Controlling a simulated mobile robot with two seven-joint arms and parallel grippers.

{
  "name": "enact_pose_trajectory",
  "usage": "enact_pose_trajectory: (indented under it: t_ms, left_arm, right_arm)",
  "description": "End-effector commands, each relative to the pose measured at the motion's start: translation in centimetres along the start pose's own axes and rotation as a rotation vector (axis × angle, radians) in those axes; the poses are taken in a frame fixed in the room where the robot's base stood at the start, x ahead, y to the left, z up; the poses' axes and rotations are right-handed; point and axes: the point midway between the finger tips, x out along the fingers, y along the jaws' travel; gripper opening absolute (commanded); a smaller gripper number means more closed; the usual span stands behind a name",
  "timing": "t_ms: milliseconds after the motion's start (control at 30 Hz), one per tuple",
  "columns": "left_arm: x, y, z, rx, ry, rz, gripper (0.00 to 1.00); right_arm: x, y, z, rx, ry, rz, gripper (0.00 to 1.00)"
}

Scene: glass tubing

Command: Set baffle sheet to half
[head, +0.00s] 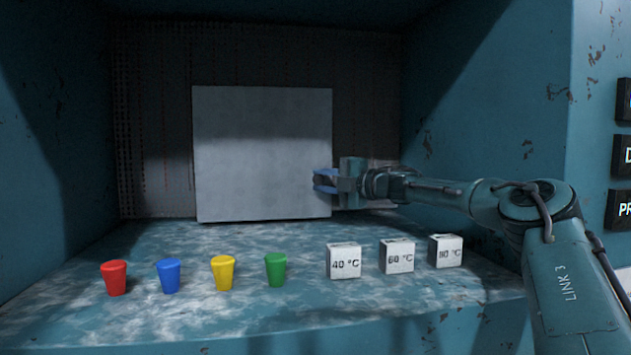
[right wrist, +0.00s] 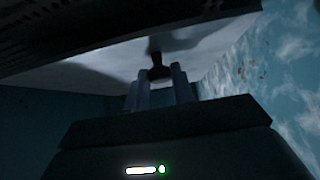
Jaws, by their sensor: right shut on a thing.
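The baffle sheet (head: 262,150) is a large pale grey square plate. It stands upright at the back of the blue recess, in front of a dark perforated back wall. My right gripper (head: 322,181) is at the sheet's right edge, at lower mid height, with its blue fingers shut. In the right wrist view the two fingers (right wrist: 163,88) close around a small dark knob (right wrist: 158,68) on the pale sheet (right wrist: 205,45). In the head view the knob is hidden behind the fingers. My left gripper is not in view.
Red (head: 116,278), blue (head: 169,275), yellow (head: 223,272) and green (head: 276,269) cups stand along the front of the ledge (head: 230,315). White blocks marked 40 °C (head: 344,261), 60 °C (head: 397,257) and another temperature (head: 446,251) stand to their right, below my right arm.

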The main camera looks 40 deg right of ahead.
Motion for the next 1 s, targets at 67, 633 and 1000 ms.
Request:
enact_pose_trajectory:
  t_ms: [67, 633, 1000]
  left_arm:
    - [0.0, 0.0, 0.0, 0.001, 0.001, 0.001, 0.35]
    - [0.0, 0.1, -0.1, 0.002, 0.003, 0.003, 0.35]
    - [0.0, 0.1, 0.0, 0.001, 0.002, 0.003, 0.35]
  right_arm:
    - [0.0, -0.2, 0.0, 0.0, 0.004, -0.003, 0.0]
    - [0.0, -0.1, 0.0, 0.0, 0.004, -0.001, 0.46]
    - [0.1, 1.8, 0.0, -0.005, 0.003, 0.002, 0.46]
